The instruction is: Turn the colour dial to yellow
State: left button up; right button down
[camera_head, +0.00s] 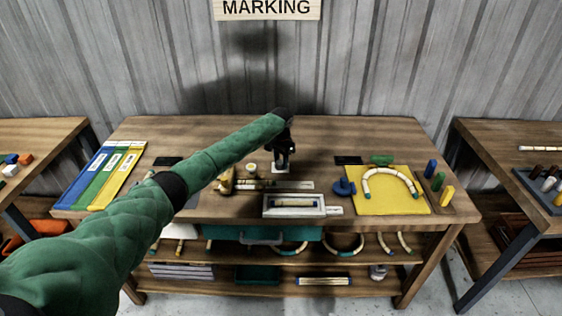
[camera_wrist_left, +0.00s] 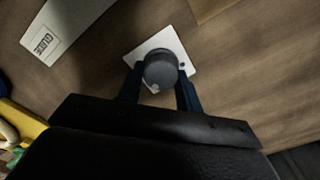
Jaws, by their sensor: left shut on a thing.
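The colour dial is a dark grey round knob (camera_wrist_left: 162,70) on a white square plate (camera_wrist_left: 184,54) in the left wrist view. In the head view the white plate (camera_head: 280,169) lies on the table, and the knob is hidden by my gripper. My left gripper (camera_head: 282,160) points down over the plate. In the left wrist view its two blue fingers (camera_wrist_left: 161,82) stand on either side of the knob, shut on it. A small light mark shows on the knob's near edge. No yellow mark can be made out on the dial. My right gripper is not in view.
Coloured strips (camera_head: 104,175) lie at the table's left. A white tray (camera_head: 300,212) is at the front middle. A yellow board (camera_head: 390,204) with a bent rattan arch (camera_head: 392,171) and several coloured blocks (camera_head: 437,182) are at the right. The table's back is mostly clear.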

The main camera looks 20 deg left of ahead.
aim_at(281, 161)
pick_arm(q)
jog(key=shift+r, duration=0.1)
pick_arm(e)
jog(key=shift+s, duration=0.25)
pick_arm(q)
jog(key=o, duration=1)
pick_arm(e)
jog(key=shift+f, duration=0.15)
pick_arm(q)
jog(key=shift+r, duration=0.3)
notch_tip(281, 161, up, 6)
jog(key=b, duration=0.2)
jog(key=shift+f+b, duration=0.25)
jog(key=shift+b, duration=0.05)
jog(key=shift+r, duration=0.8)
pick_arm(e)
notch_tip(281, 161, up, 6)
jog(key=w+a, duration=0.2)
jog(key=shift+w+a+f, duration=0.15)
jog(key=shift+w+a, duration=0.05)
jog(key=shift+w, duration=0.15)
